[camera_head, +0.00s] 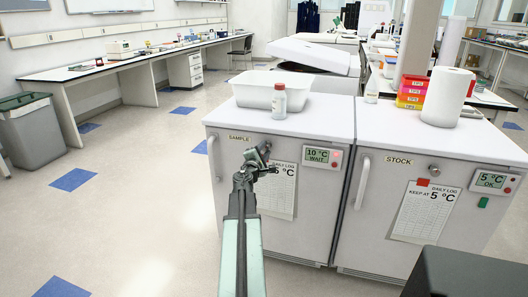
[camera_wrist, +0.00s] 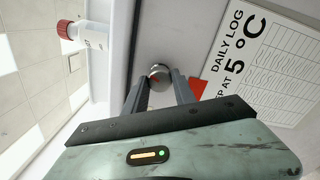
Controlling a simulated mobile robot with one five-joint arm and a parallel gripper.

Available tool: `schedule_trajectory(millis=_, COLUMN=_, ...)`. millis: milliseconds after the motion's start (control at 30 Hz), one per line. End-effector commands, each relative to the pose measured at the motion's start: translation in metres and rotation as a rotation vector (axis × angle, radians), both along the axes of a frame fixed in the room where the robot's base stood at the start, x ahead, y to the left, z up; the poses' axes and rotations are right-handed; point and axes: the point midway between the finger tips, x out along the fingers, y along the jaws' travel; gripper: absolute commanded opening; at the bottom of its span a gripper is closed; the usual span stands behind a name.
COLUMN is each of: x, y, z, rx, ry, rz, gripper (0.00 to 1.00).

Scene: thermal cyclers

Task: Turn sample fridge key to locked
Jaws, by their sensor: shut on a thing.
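The sample fridge (camera_head: 230,190) is the white left-hand unit, labelled SAMPLE, with its door closed. My gripper (camera_head: 262,157) is in front of the upper part of its door and hides the key area in the head view. In the wrist view, the round metal key lock (camera_wrist: 160,72) shows between the ends of the two fingers, with a small red mark on it. My gripper (camera_wrist: 161,85) is shut on the key there. The key itself is mostly hidden, and I cannot tell its turn angle. The fridge display (camera_head: 322,156) reads 10 °C WAIT.
The stock fridge (camera_head: 365,235) stands close on the right, with its own lock (camera_head: 434,170). A red-capped bottle (camera_head: 279,101) and a white tub (camera_head: 250,93) stand on the sample fridge. A log sheet (camera_head: 284,190) hangs right of my gripper.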

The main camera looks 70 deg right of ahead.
Motion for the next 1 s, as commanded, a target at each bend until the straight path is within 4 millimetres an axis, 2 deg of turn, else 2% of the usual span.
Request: schedule_trajectory(millis=1000, x=-0.0003, y=-0.0005, z=0.0003, rx=0.053, ry=-0.922, rz=-0.001, gripper=0.00)
